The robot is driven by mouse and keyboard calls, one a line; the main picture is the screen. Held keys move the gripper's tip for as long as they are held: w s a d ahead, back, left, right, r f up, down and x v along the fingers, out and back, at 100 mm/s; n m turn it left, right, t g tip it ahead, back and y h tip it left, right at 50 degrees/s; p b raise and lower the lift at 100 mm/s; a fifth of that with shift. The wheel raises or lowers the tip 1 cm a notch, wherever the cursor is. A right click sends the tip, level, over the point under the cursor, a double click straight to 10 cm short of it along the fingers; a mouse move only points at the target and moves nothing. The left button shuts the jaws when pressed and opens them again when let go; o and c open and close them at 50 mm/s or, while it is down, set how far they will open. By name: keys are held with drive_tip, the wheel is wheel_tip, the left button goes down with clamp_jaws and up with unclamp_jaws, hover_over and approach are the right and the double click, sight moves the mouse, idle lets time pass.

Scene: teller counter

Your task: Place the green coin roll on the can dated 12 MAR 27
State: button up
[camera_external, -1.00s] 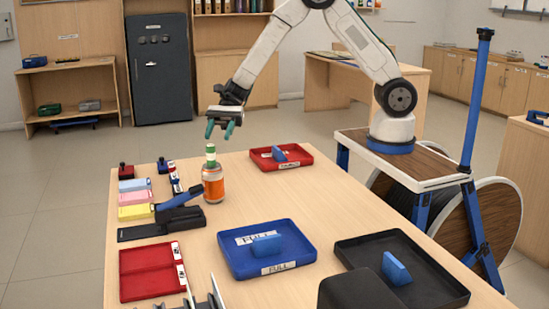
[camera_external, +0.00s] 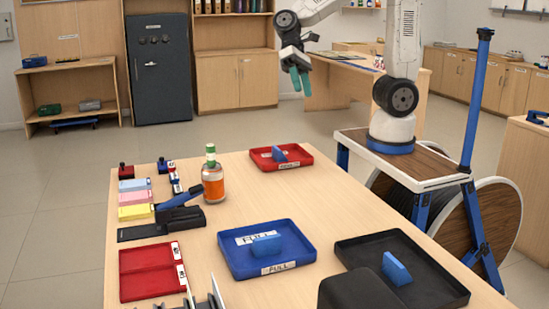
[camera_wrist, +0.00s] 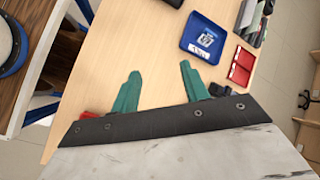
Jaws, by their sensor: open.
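The green coin roll (camera_external: 210,150), with a pale band, stands upright on top of an orange can (camera_external: 213,186) on the table in the external view. The can has a pale upper part, and no date can be read on it. I cannot make out the roll or the can in the wrist view. My gripper (camera_external: 299,80) is open and empty, raised up and to the right of the roll, clear of it. Its two green fingers spread apart in the wrist view (camera_wrist: 156,82).
On the table (camera_external: 203,238) are a blue tray (camera_external: 307,247), a red tray (camera_external: 307,158), a black tray (camera_external: 455,292), red boxes (camera_external: 150,286) and a black device with a blue arm (camera_external: 180,218). Coloured pads (camera_external: 135,198) lie left of the can. The table's middle is clear.

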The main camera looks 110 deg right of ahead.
drive_tip(key=s+d+n+h, duration=0.2)
drive_tip(key=s+n, duration=0.3)
drive_tip(key=s, duration=0.4)
drive_tip(key=s+d+r+n+t+h, duration=0.1)
drive_tip(key=s+d+n+h, duration=0.1)
drive_tip(key=s+n+h, duration=0.3)
drive_tip(key=s, duration=0.4)
drive_tip(key=shift+s+d+r+h, duration=0.2)
drive_tip(key=shift+s+r+h, duration=0.1)
drive_tip(key=shift+s, duration=0.1)
